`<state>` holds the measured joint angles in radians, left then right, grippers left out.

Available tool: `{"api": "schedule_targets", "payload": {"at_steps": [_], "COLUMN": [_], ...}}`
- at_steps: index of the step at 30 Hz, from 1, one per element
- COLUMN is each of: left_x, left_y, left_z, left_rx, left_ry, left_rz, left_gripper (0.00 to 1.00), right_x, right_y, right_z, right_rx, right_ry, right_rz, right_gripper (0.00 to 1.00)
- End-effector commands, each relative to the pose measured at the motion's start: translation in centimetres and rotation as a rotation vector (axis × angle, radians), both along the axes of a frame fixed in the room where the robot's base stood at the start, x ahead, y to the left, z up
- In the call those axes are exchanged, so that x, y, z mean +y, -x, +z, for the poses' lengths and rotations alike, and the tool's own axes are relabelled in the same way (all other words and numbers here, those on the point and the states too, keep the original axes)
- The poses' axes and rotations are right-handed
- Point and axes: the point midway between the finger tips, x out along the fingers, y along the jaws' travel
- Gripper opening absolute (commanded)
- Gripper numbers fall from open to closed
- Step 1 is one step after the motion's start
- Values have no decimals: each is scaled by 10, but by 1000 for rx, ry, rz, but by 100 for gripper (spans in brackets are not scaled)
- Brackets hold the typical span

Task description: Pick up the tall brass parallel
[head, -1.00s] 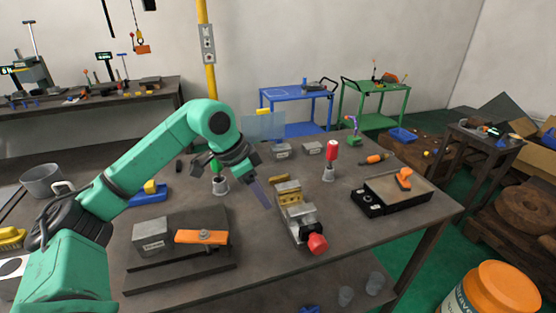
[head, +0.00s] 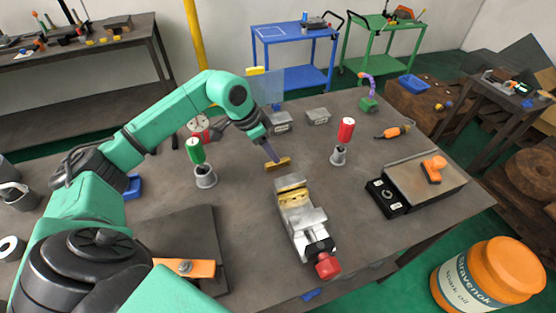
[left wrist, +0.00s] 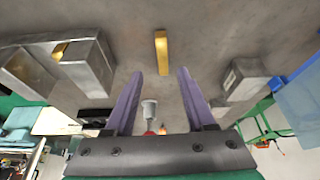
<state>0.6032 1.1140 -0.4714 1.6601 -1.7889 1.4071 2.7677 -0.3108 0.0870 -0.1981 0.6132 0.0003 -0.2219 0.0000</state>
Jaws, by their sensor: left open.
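A brass parallel (head: 278,163) lies on the bench behind the vise (head: 308,220). More brass (head: 295,198) shows between the vise jaws; I cannot tell from size alone which is the tall one. My left gripper (head: 271,153) points down at the loose brass bar, its purple fingers close to the bar's top. In the left wrist view, the same bar (left wrist: 161,52) lies just beyond the open fingertips (left wrist: 160,73), lined up with the gap between them. Nothing is between the fingers. My right gripper is in neither view.
A green-handled tool in a grey holder (head: 205,178) stands left of the bar, and a red-handled one (head: 340,152) right. Grey blocks (head: 280,122) sit behind it. A clear screen (head: 265,87) stands at the back. The bench around the bar is clear.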

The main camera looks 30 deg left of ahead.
Motion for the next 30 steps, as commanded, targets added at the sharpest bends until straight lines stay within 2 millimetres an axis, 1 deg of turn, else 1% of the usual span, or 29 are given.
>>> {"api": "schedule_targets", "payload": {"at_steps": [2, 5, 6, 9, 12, 16, 17, 18, 20, 21, 30], "left_x": [-2, -5, -6, -9, -10, -10, -10, -10, -10, -10, -10], "left_y": [-2, -8, -10, -15, -17, -17, -17, -17, -17, -17, -17], "left_z": [-7, -22, -30, -47, -53, -54, -54, -53, -53, -53, -53], "left_rx": [4, 5, 5, 2, 0, 0, 0, 0, 0, 0, -1], "left_ry": [1, 3, 2, 1, 0, -2, -2, -2, -2, -2, -1], "left_rz": [0, 1, -1, 1, -1, -1, -1, -1, -1, -1, -1], "left_gripper": [55, 55, 55, 55, 55, 55, 47, 32, 9, 0, 0], "right_x": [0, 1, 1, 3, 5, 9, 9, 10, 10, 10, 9], "right_y": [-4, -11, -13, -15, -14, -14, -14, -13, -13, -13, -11], "right_z": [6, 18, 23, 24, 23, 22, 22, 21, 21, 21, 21], "right_rx": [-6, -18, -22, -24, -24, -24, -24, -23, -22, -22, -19], "right_ry": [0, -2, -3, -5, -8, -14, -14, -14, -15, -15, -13], "right_rz": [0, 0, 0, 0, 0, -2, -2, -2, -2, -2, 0], "right_gripper": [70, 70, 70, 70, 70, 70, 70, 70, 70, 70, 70]}}
